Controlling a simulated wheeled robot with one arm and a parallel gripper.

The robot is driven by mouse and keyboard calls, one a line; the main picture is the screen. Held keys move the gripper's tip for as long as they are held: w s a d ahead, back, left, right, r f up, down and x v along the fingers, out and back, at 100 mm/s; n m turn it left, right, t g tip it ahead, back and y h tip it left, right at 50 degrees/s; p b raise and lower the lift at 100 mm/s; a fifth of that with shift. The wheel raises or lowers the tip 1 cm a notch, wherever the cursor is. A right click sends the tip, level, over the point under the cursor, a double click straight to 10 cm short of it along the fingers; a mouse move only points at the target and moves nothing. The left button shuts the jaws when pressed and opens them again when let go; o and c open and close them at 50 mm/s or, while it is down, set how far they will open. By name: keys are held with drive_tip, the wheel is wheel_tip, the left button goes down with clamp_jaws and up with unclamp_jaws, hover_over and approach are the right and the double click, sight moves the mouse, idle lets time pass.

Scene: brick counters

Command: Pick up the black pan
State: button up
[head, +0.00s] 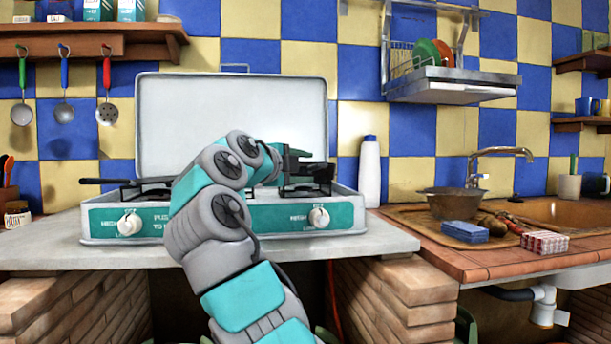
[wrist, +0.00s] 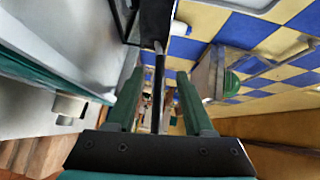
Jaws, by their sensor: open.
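The black pan (head: 103,181) shows at the left of the stove in the head view, its dark handle pointing left. My arm hides what lies to its right, and I cannot make out the pan's body clearly.
The stove (head: 270,222) has its white lid (head: 235,115) raised behind. A white bottle (head: 370,172) stands right of it. A metal bowl (head: 453,203), blue sponge (head: 482,229) and faucet (head: 497,152) are at the sink. Utensils hang at left, including a ladle (head: 64,112).

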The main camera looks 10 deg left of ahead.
sight(308, 170)
drive_tip(key=x, duration=0.3)
drive_tip(key=shift+w+d, duration=0.25)
drive_tip(key=shift+w, duration=0.05)
drive_tip(key=shift+c, duration=0.3)
drive_tip(key=shift+f, duration=0.1)
clamp_jaws()
idle(0.7)
